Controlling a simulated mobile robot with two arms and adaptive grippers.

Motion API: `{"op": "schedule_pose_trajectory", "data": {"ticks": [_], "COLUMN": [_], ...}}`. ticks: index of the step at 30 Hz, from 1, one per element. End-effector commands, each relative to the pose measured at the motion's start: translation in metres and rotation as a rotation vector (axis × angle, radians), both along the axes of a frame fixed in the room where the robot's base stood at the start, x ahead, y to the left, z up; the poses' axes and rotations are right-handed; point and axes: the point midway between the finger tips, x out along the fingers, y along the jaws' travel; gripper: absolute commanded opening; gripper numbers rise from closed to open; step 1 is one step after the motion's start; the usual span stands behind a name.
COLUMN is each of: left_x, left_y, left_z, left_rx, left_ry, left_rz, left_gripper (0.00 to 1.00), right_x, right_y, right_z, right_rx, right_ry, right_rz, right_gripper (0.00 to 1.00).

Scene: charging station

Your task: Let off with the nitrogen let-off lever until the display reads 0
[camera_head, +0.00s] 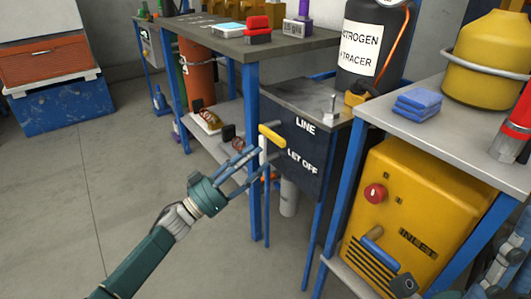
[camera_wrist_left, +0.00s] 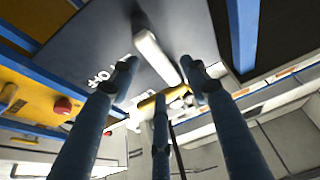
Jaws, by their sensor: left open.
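A dark panel (camera_head: 300,180) carries the words LINE and LET OFF. On its left side are a yellow lever (camera_head: 271,136) near LINE and a white lever (camera_head: 265,151) lower down, nearer LET OFF. My left gripper (camera_head: 258,163) is open at the panel, its fingers close to the white lever. In the left wrist view the white lever (camera_wrist_left: 157,58) lies between the two upper fingertips, and the yellow lever (camera_wrist_left: 152,102) shows behind the third finger. I cannot tell whether any finger touches. I see no readable display. Part of my right arm (camera_head: 500,262) shows at the lower right.
A black NITROGEN TRACER cylinder (camera_head: 366,45) stands behind the panel. Blue table legs flank the panel.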

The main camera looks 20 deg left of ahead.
Motion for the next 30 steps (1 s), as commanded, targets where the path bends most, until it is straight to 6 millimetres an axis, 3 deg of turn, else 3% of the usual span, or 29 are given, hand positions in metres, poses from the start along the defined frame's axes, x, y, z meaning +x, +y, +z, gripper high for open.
{"op": "schedule_pose_trajectory", "data": {"ticks": [7, 19, 26, 30], "left_x": [0.025, 0.031, 0.031, 0.031], "left_y": [-0.02, -0.024, -0.024, -0.024], "left_z": [0.012, 0.016, 0.015, 0.015], "left_rx": [0.001, 0.001, 0.001, 0.001], "left_ry": [-0.002, 0.002, 0.002, 0.002], "left_rz": [0.001, 0.001, 0.001, 0.0], "left_gripper": [0.46, 0.46, 0.0, 0.0], "right_x": [0.001, 0.001, 0.001, 0.001], "right_y": [0.0, 0.001, 0.001, 0.001], "right_z": [-0.007, -0.007, -0.007, -0.007], "right_rx": [-0.001, -0.002, -0.002, -0.002], "right_ry": [-0.008, -0.009, -0.008, -0.008], "right_rz": [0.0, 0.0, 0.0, 0.0], "right_gripper": [0.0, 0.0, 0.0, 0.0]}}
